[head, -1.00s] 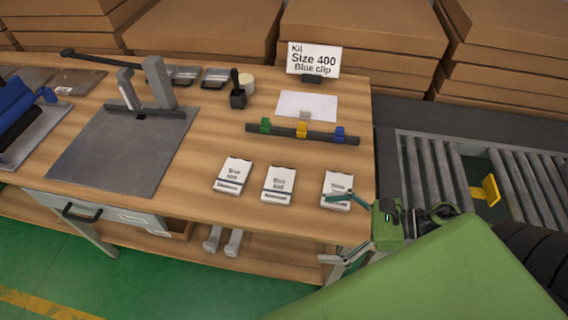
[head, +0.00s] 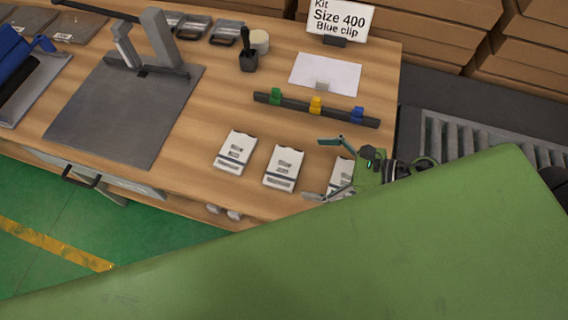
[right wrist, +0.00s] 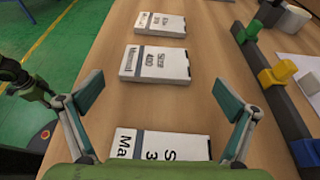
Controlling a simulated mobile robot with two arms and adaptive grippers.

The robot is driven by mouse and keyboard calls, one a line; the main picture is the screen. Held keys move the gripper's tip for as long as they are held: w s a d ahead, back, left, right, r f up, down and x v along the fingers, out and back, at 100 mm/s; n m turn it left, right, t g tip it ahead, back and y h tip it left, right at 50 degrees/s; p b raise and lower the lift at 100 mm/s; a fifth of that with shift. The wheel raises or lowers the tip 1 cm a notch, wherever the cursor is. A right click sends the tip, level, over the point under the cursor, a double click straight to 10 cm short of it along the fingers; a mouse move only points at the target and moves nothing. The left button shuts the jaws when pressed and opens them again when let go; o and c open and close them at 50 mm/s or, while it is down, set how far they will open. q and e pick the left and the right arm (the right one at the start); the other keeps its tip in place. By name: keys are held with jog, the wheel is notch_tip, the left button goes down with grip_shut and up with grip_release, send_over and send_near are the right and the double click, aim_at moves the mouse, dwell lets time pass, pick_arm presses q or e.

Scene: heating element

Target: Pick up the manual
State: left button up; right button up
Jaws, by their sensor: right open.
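Three white manuals lie in a row near the table's front edge: a left one (head: 236,152), a middle one (head: 285,167) and a right one (head: 342,172). The right wrist view shows the near manual (right wrist: 160,144), printed "S… 3…" with the rest cut off, the middle one (right wrist: 156,65) and the far one (right wrist: 161,24). My right gripper (head: 325,168) is open and empty. Its fingers stand around and above the right manual and partly hide it. In the right wrist view my gripper (right wrist: 158,88) spans that manual. A dark green and black part at that view's left edge may be my left gripper.
Behind the manuals lies a dark rail (head: 330,112) with green, yellow and blue clips. A white sheet (head: 325,72) and a sign (head: 340,18) reading "Kit Size 400 Blue clip" are further back. A grey plate (head: 115,120) with an upright fixture is at left. A roller conveyor (head: 470,138) is right.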

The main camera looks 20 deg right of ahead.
aim_at(284, 167)
jog(key=shift+w+a+f, duration=0.1)
jog(key=shift+w+a, duration=0.25)
jog(key=shift+w+a+f+p, duration=0.15)
jog(key=shift+a+p, duration=0.15)
jog(key=shift+a, duration=0.15)
jog(key=shift+w+a+f+p, duration=0.1)
jog(key=shift+w+a+p, duration=0.05)
jog(key=shift+a+p, duration=0.2)
jog(key=p+x, duration=0.1)
jog(key=x, duration=0.2)
jog(key=shift+a+f, duration=0.2)
jog(key=shift+a, duration=0.05)
jog(key=shift+w+a+f, duration=0.1)
jog(key=shift+a, duration=0.05)
pick_arm(q)
jog(key=w+r, duration=0.1)
jog(key=d+r, duration=0.1)
jog(key=shift+w+r, duration=0.35)
pick_arm(e)
jog(key=shift+f, duration=0.1)
pick_arm(q)
jog(key=shift+a, duration=0.1)
pick_arm(e)
jog(key=c, duration=1.2)
